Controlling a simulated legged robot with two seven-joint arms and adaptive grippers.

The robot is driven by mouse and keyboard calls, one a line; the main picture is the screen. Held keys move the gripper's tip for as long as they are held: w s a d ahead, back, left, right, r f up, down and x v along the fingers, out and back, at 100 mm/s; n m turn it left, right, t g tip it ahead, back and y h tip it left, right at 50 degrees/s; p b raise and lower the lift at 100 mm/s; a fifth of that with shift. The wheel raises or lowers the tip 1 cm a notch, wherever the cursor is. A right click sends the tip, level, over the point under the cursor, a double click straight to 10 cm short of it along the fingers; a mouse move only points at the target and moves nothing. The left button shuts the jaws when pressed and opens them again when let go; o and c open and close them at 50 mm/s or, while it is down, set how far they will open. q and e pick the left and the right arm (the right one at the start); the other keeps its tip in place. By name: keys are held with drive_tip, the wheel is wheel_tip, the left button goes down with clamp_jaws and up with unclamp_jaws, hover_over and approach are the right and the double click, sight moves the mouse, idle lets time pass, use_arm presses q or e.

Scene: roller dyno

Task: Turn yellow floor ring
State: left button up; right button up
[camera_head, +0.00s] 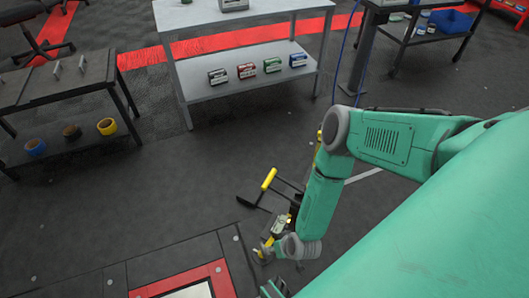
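I cannot make out a clear yellow ring on the floor. A tool with a yellow grip (269,179) and black arms lies on the dark floor in the middle, partly hidden behind my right arm. More small yellow parts show beside my forearm and wrist, too small to tell apart. My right arm comes in from the right and bends down past this tool. The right gripper (272,289) is at the bottom edge, mostly cut off, so its opening is unclear. My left gripper is not in view.
A red-edged floor frame (180,282) lies at bottom left. A black bench (62,82) at left has tape rolls on its lower shelf, including a yellow roll (107,126). A grey table (250,87) with several small boxes stands behind. The floor between is clear.

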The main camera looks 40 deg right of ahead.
sight(264, 249)
drive_tip(key=b+x, duration=0.5)
drive_tip(key=x, duration=0.6)
drive_tip(key=shift+a+f+b, duration=0.1)
drive_tip(key=shift+a+b, duration=0.1)
drive_tip(key=shift+b, duration=0.2)
drive_tip(key=shift+w+f, duration=0.15)
drive_tip(key=shift+f, duration=0.25)
drive_tip(key=shift+r, duration=0.1)
clamp_jaws()
